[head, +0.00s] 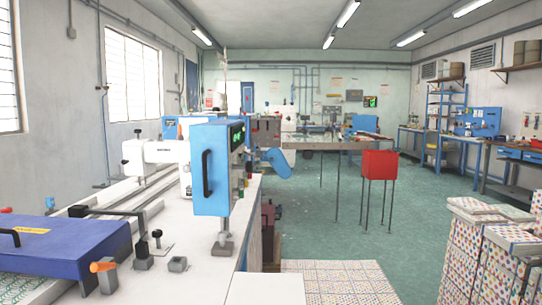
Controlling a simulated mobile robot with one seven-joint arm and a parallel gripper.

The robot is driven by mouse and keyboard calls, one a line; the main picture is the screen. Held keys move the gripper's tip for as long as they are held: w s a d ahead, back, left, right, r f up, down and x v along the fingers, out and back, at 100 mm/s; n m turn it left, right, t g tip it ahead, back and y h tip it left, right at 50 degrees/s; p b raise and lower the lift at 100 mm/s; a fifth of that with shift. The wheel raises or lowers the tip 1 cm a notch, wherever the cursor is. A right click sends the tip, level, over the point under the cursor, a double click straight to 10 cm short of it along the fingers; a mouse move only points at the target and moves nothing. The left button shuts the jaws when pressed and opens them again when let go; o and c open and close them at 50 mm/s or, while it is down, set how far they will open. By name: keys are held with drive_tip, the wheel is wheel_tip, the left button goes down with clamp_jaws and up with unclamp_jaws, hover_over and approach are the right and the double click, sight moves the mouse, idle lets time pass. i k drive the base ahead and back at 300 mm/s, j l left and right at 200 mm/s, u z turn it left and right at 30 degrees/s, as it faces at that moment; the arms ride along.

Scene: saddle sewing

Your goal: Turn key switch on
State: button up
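I cannot make out a key switch for certain in the head view. A blue control box (212,170) with a black handle stands on a grey post on the white bench at left centre. Its narrow right face carries a lit green display (237,138) and small controls below it, too small to tell apart. My gripper is not in view.
A blue machine (70,250) and an orange-tipped lever (103,267) occupy the front left of the white bench (195,285). A red box (380,164) stands on thin legs. Patterned stacks (470,240) are at right. The green floor (330,235) between is open.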

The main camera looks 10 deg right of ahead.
sight(259, 154)
drive_tip(key=k+l, duration=0.1)
drive_tip(key=l, duration=0.8)
drive_tip(key=i+l+z, duration=0.1)
drive_tip(key=z, duration=0.45)
drive_tip(key=i+l+z, duration=0.25)
drive_tip(key=z, duration=0.15)
drive_tip(key=i+l+z, duration=0.2)
drive_tip(key=z, duration=0.25)
drive_tip(key=i+u, duration=0.45)
drive_tip(key=u, duration=0.3)
drive_tip(key=i+l+u, duration=0.15)
drive_tip(key=u, duration=0.2)
drive_tip(key=i+l+u, duration=0.1)
drive_tip(key=i+u, duration=0.35)
drive_tip(key=i, duration=0.7)
